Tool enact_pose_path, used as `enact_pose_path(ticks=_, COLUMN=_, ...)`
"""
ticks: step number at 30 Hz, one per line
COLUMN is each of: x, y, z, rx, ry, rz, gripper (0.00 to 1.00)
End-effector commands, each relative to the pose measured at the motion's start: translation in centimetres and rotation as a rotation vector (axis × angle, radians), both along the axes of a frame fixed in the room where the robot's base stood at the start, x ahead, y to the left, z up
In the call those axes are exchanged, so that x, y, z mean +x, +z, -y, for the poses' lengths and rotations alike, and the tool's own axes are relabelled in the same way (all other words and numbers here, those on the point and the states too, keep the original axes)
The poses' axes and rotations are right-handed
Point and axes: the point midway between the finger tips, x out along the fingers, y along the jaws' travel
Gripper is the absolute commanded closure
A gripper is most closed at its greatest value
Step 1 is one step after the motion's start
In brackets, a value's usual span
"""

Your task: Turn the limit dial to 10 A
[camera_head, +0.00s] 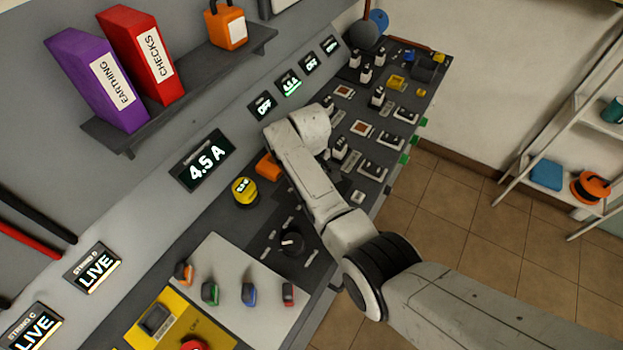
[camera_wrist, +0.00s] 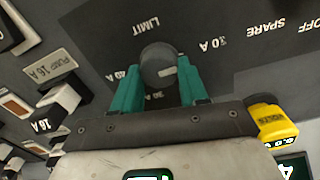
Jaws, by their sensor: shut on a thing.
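In the head view my arm hides the limit dial and the fingers. A wall display (camera_head: 205,160) there reads 4.5 A.
A yellow knob (camera_head: 244,191) stands beside my arm; it also shows in the wrist view (camera_wrist: 270,122). A black knob (camera_head: 291,242) is nearer. Switches (camera_wrist: 60,98) lie left of the gripper in the wrist view. A shelf (camera_head: 180,100) with binders hangs above the console.

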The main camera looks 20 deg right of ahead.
Motion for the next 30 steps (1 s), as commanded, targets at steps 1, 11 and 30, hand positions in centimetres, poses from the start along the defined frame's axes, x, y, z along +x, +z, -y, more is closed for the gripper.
enact_pose_path(ticks=1, x=0.1, y=0.1, z=0.0, rx=-0.001, ry=0.002, rz=0.005, gripper=0.87)
enact_pose_path(ticks=11, x=0.1, y=0.1, z=0.0, rx=-0.001, ry=0.001, rz=0.003, gripper=0.33)
enact_pose_path(ticks=30, x=0.1, y=5.1, z=-0.1, rx=0.000, ry=0.000, rz=0.007, gripper=0.31)
